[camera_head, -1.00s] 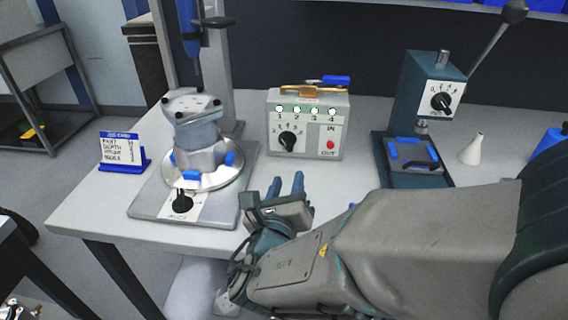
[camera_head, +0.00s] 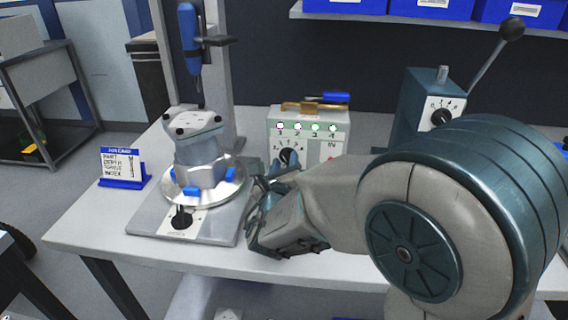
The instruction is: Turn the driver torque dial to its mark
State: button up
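A grey control box (camera_head: 310,148) stands at the back middle of the bench, with a row of numbered lights on its front. A black dial (camera_head: 288,155) with a white pointer line sits on the box's lower left face, with scale marks around it. The dial's lower part is hidden by my fingers. A blue driver (camera_head: 189,42) hangs upright on a stand at the back left.
A housing (camera_head: 197,150) sits on a round fixture at the left, with a black knob (camera_head: 181,218) in front. A blue card holder (camera_head: 123,170) stands at the far left. A teal press (camera_head: 427,105) with a lever and dial stands behind my arm at the right.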

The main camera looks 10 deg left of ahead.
jog(key=shift+w, duration=0.2)
jog(key=shift+c, duration=0.3)
grip_shut()
